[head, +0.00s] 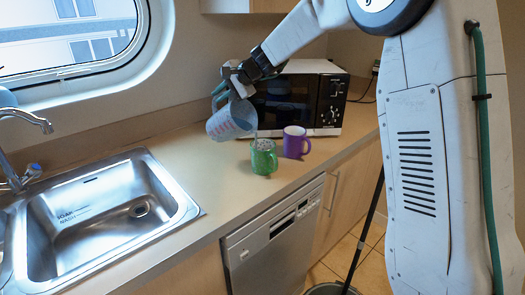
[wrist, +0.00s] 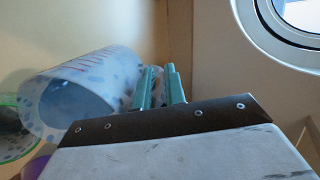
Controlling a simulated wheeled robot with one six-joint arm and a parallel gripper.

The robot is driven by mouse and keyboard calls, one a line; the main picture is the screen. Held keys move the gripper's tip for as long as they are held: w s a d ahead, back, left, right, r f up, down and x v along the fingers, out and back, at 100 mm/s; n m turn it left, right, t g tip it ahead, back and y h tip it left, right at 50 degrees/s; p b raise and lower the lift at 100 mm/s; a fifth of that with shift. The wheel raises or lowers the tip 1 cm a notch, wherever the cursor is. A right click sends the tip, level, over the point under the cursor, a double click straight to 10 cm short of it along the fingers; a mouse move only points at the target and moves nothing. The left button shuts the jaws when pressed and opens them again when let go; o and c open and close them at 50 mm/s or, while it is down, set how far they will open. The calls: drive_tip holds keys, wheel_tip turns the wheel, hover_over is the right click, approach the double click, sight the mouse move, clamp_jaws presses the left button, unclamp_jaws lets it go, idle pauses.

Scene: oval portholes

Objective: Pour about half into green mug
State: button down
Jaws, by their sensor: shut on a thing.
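My gripper (head: 226,88) is shut on the measuring jug, at its handle side. The translucent jug (head: 229,122) has red marks and is tipped steeply, its mouth low and towards the green mug. The green mug (head: 264,162) stands upright on the counter just below and right of the jug's mouth, with pale speckled contents at its top. In the wrist view, the jug (wrist: 90,85) lies across the left with bluish pieces showing through its wall. The green mug's rim (wrist: 8,98) shows at the left edge. How much is left in the jug is unclear.
A purple mug (head: 295,143) stands close behind and right of the green mug. A microwave (head: 328,100) stands behind them. The sink (head: 100,200) is at the left. The counter between sink and mugs is clear; its front edge runs above the dishwasher (head: 275,245).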

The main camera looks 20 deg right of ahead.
drive_tip(key=shift+s+d+r+t+y+p, duration=0.15)
drive_tip(key=shift+s+d+t+y+p, duration=0.5)
drive_tip(key=shift+p, duration=0.5)
idle(1.6)
drive_tip(key=shift+w+a+g+h, duration=0.25)
drive_tip(key=shift+w+a+g, duration=0.1)
drive_tip(key=shift+a, duration=0.1)
drive_tip(key=shift+w+a+f+g+h, duration=0.7)
drive_tip(key=shift+w+f+g+h, duration=0.1)
drive_tip(key=shift+w+f+g, duration=0.15)
drive_tip(key=shift+w+a+f+g+h, duration=0.3)
drive_tip(key=shift+f+g+h, duration=0.1)
drive_tip(key=shift+f, duration=0.15)
drive_tip(key=w+a+f+g, duration=0.1)
drive_tip(key=w+a+f+g+h+b, duration=0.1)
drive_tip(key=f, duration=0.1)
drive_tip(key=shift+w+a+f+h+b, duration=0.1)
drive_tip(key=shift+w+f+h+b, duration=0.05)
drive_tip(key=shift+w+h+b, duration=0.2)
drive_tip(key=w+a+f+g+h+b, duration=0.2)
drive_tip(key=w+f+g+h+b, duration=0.1)
drive_tip(key=f+g, duration=0.1)
drive_tip(key=shift+w+a+f+m, duration=0.2)
drive_tip(key=shift+w+f+m, duration=0.1)
drive_tip(key=shift+w, duration=0.1)
